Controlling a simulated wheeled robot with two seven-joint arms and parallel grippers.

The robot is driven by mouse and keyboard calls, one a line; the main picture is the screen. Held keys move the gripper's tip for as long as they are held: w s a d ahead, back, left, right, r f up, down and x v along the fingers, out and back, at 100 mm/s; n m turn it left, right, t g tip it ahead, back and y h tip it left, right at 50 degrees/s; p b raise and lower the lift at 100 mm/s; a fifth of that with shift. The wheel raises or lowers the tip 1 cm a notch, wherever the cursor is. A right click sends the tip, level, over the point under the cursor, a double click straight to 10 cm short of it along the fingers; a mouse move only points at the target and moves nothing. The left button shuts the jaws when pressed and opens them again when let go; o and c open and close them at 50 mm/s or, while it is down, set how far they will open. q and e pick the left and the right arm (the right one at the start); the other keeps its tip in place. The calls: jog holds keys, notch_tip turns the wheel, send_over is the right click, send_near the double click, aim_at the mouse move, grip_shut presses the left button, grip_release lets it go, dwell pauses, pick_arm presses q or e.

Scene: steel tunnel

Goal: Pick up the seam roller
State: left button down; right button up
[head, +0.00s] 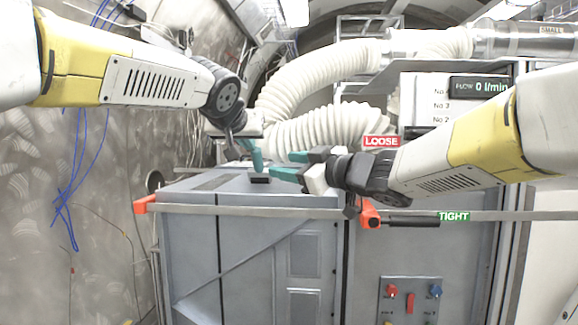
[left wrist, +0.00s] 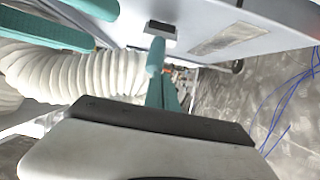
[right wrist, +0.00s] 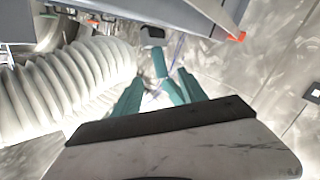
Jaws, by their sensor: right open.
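A teal, rounded handle, which looks like the seam roller (head: 258,161), stands out beyond the fingertips of my left gripper (head: 245,145) above the grey cabinet. In the left wrist view the seam roller (left wrist: 155,57) extends from the nearly closed fingers (left wrist: 163,94); its far end and any wheel are not clear. My right gripper (head: 290,166) is open and empty, to the right of the roller. In the right wrist view the seam roller (right wrist: 159,63) shows beyond and between the spread fingers (right wrist: 158,92), apart from them.
White ribbed hoses (head: 315,133) lie behind. A black-handled orange lever (head: 371,213) is at right.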

aim_at(260, 162)
pick_arm(q)
jog(key=shift+w+f, duration=0.15)
jog(key=shift+f, duration=0.65)
pick_arm(e)
jog(key=shift+w+a, duration=0.1)
jog(key=x, duration=1.1)
jog(key=shift+w+a, duration=0.25)
jog(key=shift+w, duration=0.05)
grip_shut()
pick_arm(q)
jog(key=shift+w+r, duration=0.1)
jog(key=shift+r, duration=0.55)
pick_arm(e)
jog(key=shift+f, duration=0.1)
jog(key=shift+a, duration=0.1)
